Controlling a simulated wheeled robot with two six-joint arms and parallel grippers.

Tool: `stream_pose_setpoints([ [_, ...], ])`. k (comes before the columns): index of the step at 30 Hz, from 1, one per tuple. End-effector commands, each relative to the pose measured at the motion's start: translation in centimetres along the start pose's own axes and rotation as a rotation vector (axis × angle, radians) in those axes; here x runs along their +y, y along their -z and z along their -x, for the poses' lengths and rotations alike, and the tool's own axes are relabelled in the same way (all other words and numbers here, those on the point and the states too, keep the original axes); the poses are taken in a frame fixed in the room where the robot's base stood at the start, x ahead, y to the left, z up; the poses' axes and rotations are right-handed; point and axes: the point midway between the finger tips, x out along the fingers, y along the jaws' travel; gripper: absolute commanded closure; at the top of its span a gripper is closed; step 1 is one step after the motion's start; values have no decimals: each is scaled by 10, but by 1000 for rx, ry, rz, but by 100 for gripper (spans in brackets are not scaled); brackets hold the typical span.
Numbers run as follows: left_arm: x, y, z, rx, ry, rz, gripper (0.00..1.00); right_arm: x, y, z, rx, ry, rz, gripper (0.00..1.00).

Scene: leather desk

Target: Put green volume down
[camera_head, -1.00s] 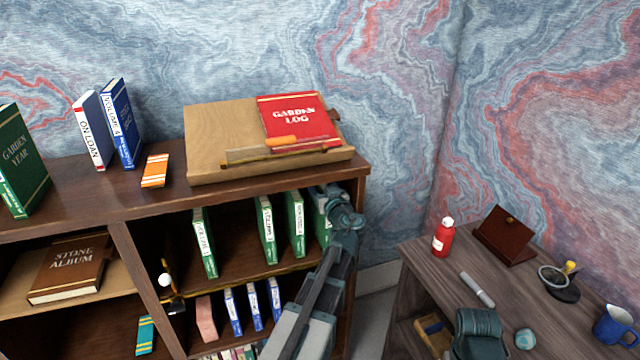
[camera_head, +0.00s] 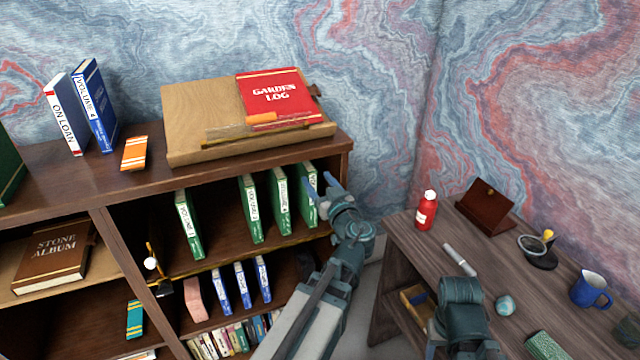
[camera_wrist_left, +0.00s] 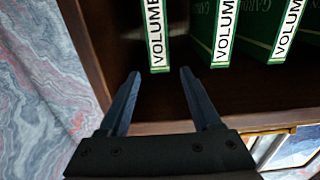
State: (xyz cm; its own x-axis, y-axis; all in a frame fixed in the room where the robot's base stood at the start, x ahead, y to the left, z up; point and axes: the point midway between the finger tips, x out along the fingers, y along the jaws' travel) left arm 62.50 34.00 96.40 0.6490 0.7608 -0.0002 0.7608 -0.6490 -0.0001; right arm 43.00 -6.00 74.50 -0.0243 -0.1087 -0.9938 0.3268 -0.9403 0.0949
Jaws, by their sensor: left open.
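Several green volumes stand upright on the bookcase's upper shelf. One stands apart at the left (camera_head: 188,225), and the others are grouped at the right, including one (camera_head: 252,210) and its neighbour (camera_head: 280,203). The rightmost green volume (camera_head: 308,200) stands near the bookcase's right side, partly hidden by my left gripper (camera_head: 318,185). In the left wrist view this volume (camera_wrist_left: 155,40) stands upright beyond the open fingertips (camera_wrist_left: 158,73), with nothing held between them. My right gripper is not in view; part of my right arm shows at the bottom right.
The bookcase top holds a wooden stand (camera_head: 200,105) with the red Garden Log (camera_head: 272,95). Blue volumes (camera_head: 240,285) stand on the shelf below. The desk (camera_head: 410,255) at right holds a red bottle (camera_head: 426,212) and a blue mug (camera_head: 590,290). Free shelf space lies between the left green volume and the group.

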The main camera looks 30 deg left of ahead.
Motion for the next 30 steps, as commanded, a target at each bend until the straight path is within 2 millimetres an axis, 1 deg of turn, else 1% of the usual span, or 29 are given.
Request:
stream_pose_setpoints([
  [5, 0, -1, 0, -3, 1, -2, 35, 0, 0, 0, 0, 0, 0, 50],
  [7, 0, -6, 4, -27, 8, -12, 35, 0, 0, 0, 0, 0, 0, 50],
  [8, 0, -11, 6, -48, 14, -24, 35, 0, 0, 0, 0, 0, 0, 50],
  [11, 2, -40, 25, -183, 37, -100, 35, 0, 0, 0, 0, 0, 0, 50],
  [14, 6, -86, 62, -410, 29, -239, 35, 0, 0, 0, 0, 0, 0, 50],
  [15, 9, -107, 82, -516, 4, -309, 35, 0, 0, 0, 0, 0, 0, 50],
  [17, 14, -136, 115, -674, -57, -420, 35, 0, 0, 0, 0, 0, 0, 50],
  [18, 18, -153, 139, -776, -113, -495, 35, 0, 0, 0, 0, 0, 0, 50],
  [20, 23, -175, 177, -917, -215, -606, 35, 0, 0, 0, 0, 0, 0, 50],
  [21, 26, -187, 202, -1002, -291, -676, 35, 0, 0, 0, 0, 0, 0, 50],
  [23, 29, -200, 238, -1110, -410, -771, 35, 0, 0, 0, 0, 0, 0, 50],
  [24, 31, -206, 259, -1169, -488, -827, 35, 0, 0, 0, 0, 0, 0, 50],
  [27, 33, -215, 302, -1276, -661, -931, 35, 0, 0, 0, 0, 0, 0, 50],
  [30, 33, -218, 328, -1333, -776, -993, 35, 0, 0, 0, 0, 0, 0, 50],
])
